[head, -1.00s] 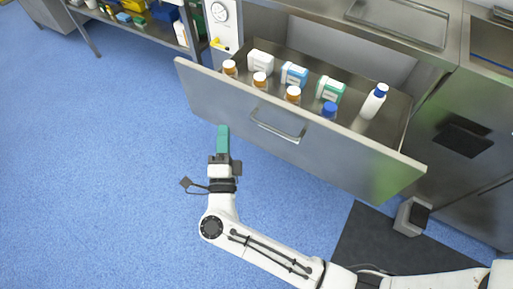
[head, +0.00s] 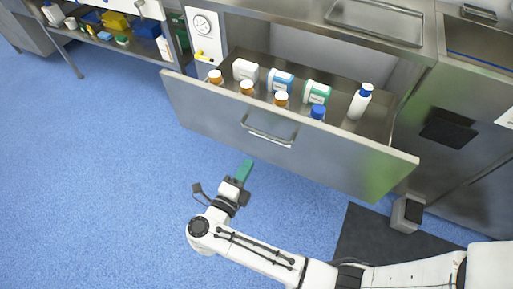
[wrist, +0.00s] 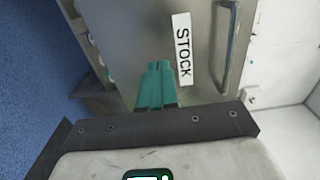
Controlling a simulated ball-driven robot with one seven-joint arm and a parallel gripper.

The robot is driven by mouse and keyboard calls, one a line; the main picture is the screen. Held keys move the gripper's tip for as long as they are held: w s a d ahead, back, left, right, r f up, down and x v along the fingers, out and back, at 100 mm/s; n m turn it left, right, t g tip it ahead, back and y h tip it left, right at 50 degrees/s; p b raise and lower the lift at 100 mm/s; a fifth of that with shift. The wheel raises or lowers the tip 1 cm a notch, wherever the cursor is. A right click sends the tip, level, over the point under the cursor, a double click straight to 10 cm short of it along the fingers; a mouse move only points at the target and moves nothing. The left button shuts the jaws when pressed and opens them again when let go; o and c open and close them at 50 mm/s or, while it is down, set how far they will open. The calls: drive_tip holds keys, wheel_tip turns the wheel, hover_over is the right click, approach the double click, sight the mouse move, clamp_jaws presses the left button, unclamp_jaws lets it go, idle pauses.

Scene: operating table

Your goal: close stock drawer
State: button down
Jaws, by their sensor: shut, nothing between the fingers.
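The stock drawer (head: 290,150) is a wide steel drawer pulled well out of the cabinet. Its bar handle (head: 268,131) is on the front and also shows in the wrist view (wrist: 232,45). A white label reading STOCK (wrist: 182,49) is on the drawer front in the wrist view. My gripper (head: 246,165), with teal fingers, is shut and empty. It is in front of the drawer, just below the handle in the head view, pointing toward the front. In the wrist view its fingertips (wrist: 158,68) overlap the drawer front near the label; I cannot tell whether they touch.
A metal tray (head: 376,20) lies on the counter above. A grey pedal-like block (head: 407,212) stands on the floor at right. The blue floor at left is clear.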

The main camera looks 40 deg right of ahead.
sight(262, 142)
drive_tip(key=x, duration=0.7)
drive_tip(key=shift+d, duration=0.15)
drive_tip(key=shift+w+d, duration=0.15)
drive_tip(key=shift+d, duration=0.3)
drive_tip(key=b+x, duration=0.3)
drive_tip(key=x, duration=0.9)
drive_tip(key=b+x, duration=0.3)
drive_tip(key=x, duration=0.9)
drive_tip(key=b+x, duration=0.2)
drive_tip(key=x, duration=1)
drive_tip(key=shift+f+b, duration=0.3)
drive_tip(key=shift+b, duration=0.1)
drive_tip(key=shift+w+d+r, duration=0.1)
drive_tip(key=shift+w+d, duration=0.1)
drive_tip(key=shift+d, duration=0.25)
drive_tip(key=shift+w+r, duration=0.1)
drive_tip(key=shift+d+r, duration=0.1)
drive_tip(key=shift+r, duration=0.1)
